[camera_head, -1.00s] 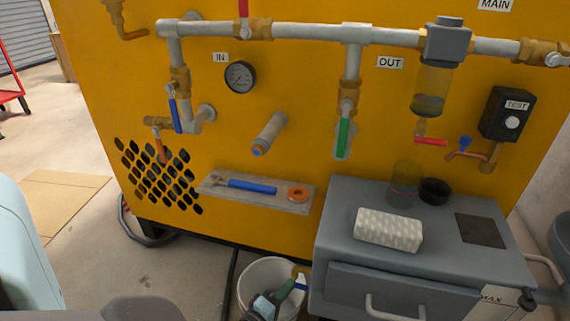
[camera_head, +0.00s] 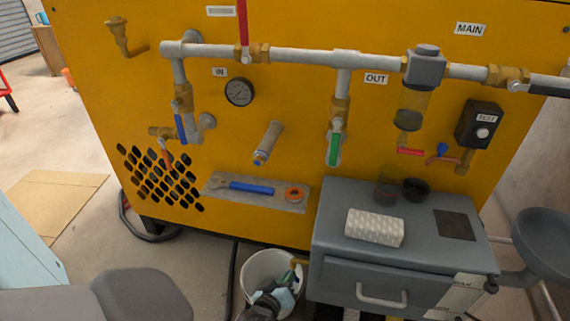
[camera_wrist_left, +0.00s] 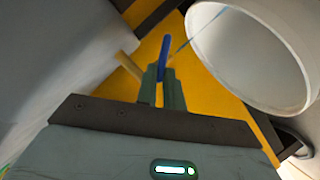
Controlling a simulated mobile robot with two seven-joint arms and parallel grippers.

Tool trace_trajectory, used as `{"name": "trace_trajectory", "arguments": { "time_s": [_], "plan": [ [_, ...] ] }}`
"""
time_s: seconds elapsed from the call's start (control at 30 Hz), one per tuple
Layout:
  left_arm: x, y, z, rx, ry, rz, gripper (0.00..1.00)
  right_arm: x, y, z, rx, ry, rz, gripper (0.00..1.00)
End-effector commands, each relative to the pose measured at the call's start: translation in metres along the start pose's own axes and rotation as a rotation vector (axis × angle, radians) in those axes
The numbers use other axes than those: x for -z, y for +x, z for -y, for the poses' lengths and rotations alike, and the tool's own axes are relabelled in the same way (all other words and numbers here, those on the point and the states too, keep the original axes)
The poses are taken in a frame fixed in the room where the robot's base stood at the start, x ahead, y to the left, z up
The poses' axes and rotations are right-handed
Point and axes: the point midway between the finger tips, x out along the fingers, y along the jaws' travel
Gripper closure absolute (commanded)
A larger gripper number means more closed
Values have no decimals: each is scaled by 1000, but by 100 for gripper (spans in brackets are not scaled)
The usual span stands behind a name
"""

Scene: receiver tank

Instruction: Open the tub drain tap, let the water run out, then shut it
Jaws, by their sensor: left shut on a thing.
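My left gripper (camera_head: 291,277) reaches down at the white bucket (camera_head: 252,272), just below the brass tap (camera_head: 300,262) beside the bench. In the left wrist view, my left gripper (camera_wrist_left: 162,82) is shut on the blue lever (camera_wrist_left: 166,48), which stands up between the fingertips. The brass tap body (camera_wrist_left: 128,66) shows to the left of the lever, partly hidden. The bucket's open mouth (camera_wrist_left: 202,45) is close on the right, and a thin blue line runs from near the lever toward it; I cannot tell whether it is water. My right gripper is not in view.
The grey bench (camera_head: 330,215) with a drawer handle (camera_head: 382,297) stands right of the bucket. A yellow panel (camera_head: 300,100) with pipes, valves and a gauge (camera_head: 239,92) rises behind. A grey stool (camera_head: 545,235) is at right. Floor at left is mostly clear around a cardboard sheet (camera_head: 50,200).

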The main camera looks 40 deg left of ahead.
Motion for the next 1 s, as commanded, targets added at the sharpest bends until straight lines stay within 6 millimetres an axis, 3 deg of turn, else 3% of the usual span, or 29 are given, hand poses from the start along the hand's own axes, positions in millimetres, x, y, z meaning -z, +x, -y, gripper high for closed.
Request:
{"name": "trace_trajectory", "arguments": {
  "time_s": [0.77, 0.8, 0.97, 1.0],
  "plan": [
    [0, 0, -1, 42, 102, -1, 100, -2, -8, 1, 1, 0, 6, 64],
    [0, 0, -1, 42, 102, -1, 90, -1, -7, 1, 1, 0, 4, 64],
    [0, 0, -1, 42, 102, -1, 69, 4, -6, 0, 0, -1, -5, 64],
    [0, 0, -1, 42, 102, -1, 69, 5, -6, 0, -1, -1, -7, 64]
  ]
}}
